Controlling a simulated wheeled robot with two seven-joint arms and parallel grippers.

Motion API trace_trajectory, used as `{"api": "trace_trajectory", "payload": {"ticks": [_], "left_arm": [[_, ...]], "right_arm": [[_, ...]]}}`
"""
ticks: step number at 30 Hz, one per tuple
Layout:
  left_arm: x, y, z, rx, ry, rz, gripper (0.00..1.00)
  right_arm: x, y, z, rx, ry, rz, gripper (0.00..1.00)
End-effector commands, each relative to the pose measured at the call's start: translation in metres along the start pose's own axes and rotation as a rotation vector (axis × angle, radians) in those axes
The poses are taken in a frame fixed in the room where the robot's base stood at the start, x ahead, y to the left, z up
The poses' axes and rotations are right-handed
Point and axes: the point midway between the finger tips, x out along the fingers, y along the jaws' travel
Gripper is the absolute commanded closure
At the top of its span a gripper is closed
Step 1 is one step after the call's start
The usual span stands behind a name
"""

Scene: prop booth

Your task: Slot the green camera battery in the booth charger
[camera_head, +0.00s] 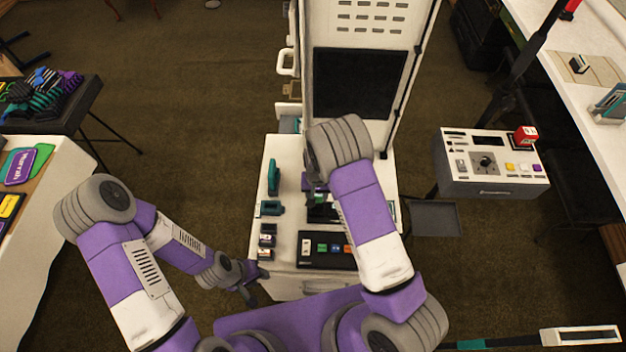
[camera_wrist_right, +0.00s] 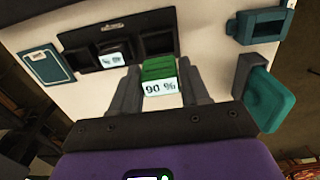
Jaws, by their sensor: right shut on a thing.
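The green battery (camera_wrist_right: 158,70), labelled "90 %", is between the two fingers of my right gripper (camera_wrist_right: 159,66), which is shut on it. The black booth charger (camera_wrist_right: 88,54) is ahead of and left of the battery in the right wrist view. A white-labelled battery (camera_wrist_right: 111,60) sits in one of its bays. The green battery appears apart from the charger, though its far end is hidden. My left gripper (camera_head: 254,285) is open and empty at the counter's front left.
A teal upright object (camera_wrist_right: 268,98) and a teal holder (camera_wrist_right: 262,26) stand right of the charger in the wrist view. A black button panel (camera_head: 325,250) and small dark blocks (camera_head: 267,240) lie on the white counter (camera_head: 285,150). A tall screen unit (camera_head: 358,85) rises behind.

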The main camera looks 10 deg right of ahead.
Motion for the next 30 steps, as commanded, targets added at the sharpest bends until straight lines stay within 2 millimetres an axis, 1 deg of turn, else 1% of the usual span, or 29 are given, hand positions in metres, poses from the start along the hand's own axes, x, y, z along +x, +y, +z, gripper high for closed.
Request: {"api": "trace_trajectory", "payload": {"ticks": [5, 16, 20, 30], "left_arm": [[0.005, -0.002, 0.0, 0.0, -0.001, 0.0, 0.63], [0.022, -0.008, -0.001, 0.0, 0.0, 0.0, 0.63], [0.023, -0.009, -0.001, 0.0, 0.0, 0.0, 0.63], [0.023, -0.009, -0.001, 0.0, 0.0, 0.0, 0.63]], "right_arm": [[0.008, 0.0, 0.0, 0.0, 0.0, 0.0, 0.86], [0.035, 0.0, 0.0, 0.0, -0.001, 0.0, 0.86], [0.038, 0.0, 0.0, 0.0, 0.0, 0.0, 0.86], [0.037, 0.0, 0.0, 0.0, 0.0, 0.0, 0.86]]}}
